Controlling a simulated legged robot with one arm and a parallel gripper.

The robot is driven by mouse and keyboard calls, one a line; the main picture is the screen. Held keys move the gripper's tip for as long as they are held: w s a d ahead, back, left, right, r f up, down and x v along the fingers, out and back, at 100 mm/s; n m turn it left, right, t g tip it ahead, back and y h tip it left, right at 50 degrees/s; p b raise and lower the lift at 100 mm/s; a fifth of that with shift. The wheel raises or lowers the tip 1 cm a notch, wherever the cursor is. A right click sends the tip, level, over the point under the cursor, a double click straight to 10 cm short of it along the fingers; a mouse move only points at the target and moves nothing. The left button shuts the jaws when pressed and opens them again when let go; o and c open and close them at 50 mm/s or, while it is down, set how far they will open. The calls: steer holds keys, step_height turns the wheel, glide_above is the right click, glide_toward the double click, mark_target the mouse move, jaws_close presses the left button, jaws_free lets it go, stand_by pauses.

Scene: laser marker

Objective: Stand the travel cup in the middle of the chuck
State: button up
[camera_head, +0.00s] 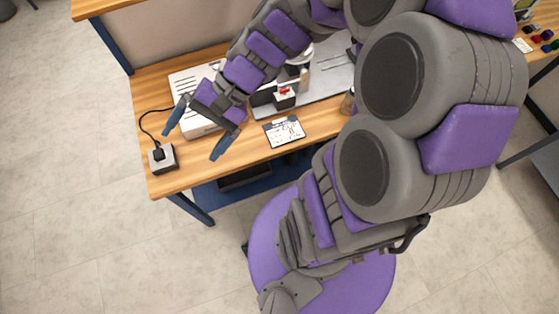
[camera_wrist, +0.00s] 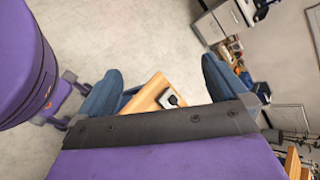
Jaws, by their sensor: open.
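My gripper (camera_head: 197,134) is open and empty over the left end of the wooden workbench, with its two blue fingers spread wide. The fingers also show in the wrist view (camera_wrist: 162,72), with a bench corner and floor beyond them. On the bench behind it, a dark machine part with a red-topped light block (camera_head: 284,94) stands at the grey mat's edge. I cannot tell whether the chuck is there.
My arm hides the bench's right part.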

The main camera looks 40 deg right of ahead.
steer(key=s+d+f+n+g+h, duration=0.1)
steer(key=s+d+n+h, duration=0.6)
steer(key=s+d+h, duration=0.3)
steer(key=shift+s+d+f+h+b, duration=0.2)
steer(key=shift+s+h+b, duration=0.15)
steer(key=shift+s, duration=1.85)
